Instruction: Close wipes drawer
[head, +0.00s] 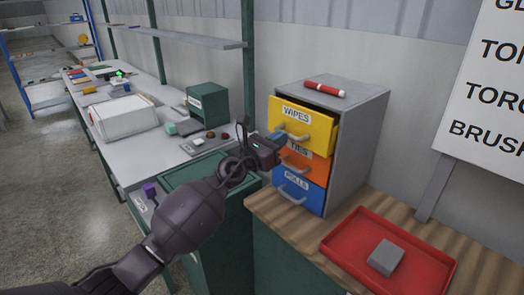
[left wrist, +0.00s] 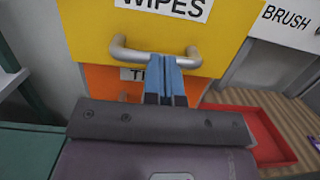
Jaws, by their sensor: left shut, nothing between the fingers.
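The yellow wipes drawer (head: 312,125) is the top one of a grey cabinet (head: 358,130) and stands partly pulled out. Its grey handle (head: 294,132) also shows in the left wrist view (left wrist: 122,52). My left gripper (head: 276,143) is at the drawer front, by the handle. In the left wrist view its blue fingers (left wrist: 170,62) are shut with nothing between them and overlap the middle of the handle bar. I cannot tell whether they touch it. My right gripper is not in view.
Below are the orange ties drawer (head: 302,163) and blue rolls drawer (head: 298,187). A red and white cylinder (head: 325,89) lies on the cabinet. A red tray (head: 345,243) with a grey block (head: 386,257) is on the wooden top at right. A cluttered bench (head: 130,155) stands at left.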

